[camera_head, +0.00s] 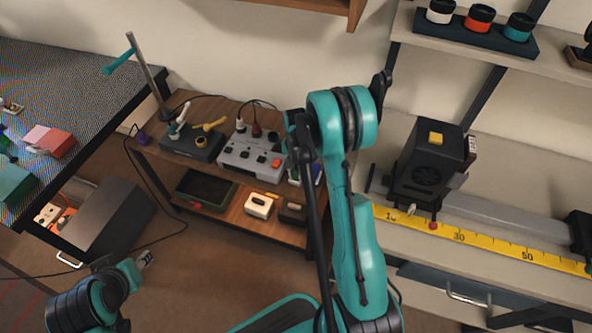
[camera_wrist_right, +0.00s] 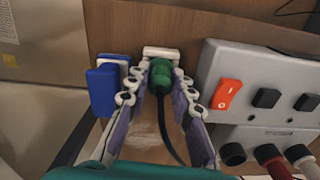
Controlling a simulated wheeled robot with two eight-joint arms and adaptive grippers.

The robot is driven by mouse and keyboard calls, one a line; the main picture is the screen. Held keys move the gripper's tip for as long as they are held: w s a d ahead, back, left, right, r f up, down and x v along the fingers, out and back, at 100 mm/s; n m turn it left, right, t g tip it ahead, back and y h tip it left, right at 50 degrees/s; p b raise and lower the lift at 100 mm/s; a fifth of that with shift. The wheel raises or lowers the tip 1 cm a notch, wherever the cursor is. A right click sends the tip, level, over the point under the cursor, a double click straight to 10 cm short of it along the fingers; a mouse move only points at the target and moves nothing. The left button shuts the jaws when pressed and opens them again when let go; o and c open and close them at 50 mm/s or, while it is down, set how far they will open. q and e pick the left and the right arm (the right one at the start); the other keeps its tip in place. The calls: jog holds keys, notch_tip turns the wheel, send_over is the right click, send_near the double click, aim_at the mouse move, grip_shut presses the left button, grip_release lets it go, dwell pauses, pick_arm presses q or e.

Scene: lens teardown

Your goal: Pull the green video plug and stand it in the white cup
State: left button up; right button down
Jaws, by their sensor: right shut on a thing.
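The green plug (camera_wrist_right: 160,75) sits upright between the fingers of my right gripper (camera_wrist_right: 161,82) in the right wrist view, with a dark cable hanging from it. The gripper is shut on it, one finger on each side. A white socket block (camera_wrist_right: 160,52) is right behind the plug; I cannot tell whether the plug is still seated in it. In the head view my right arm hides the plug. My left gripper (camera_head: 144,259) is at the lower left, small and away from the shelf; its jaw opening is unclear. I cannot make out the white cup.
A blue plug (camera_wrist_right: 103,90) is close on the left of my right gripper. A grey box (camera_wrist_right: 260,75) with a red switch (camera_wrist_right: 226,94) is close on the right. The wooden shelf (camera_head: 222,207) holds a dark tray and a white box (camera_head: 258,205).

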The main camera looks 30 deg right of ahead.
jog(key=shift+f, duration=0.25)
jog(key=c, duration=1.2)
grip_release()
jog(key=shift+r, duration=0.15)
notch_tip(320, 180, up, 12)
jog(key=shift+f, duration=0.1)
jog(key=s+a+r+n+t, duration=0.3)
jog(key=s+a+r+n, duration=0.2)
jog(key=s+a+r, duration=0.4)
jog(key=s+a+r+n+t, duration=0.1)
jog(key=s+a+n, duration=0.1)
jog(key=s, duration=0.1)
jog(key=s+a+r+n+t, duration=0.1)
jog(key=s+a+n, duration=0.1)
jog(key=s, duration=0.1)
jog(key=s+a+r+n+t, duration=0.1)
jog(key=s+a+n+t, duration=0.1)
jog(key=s, duration=0.2)
jog(key=shift+a, duration=0.2)
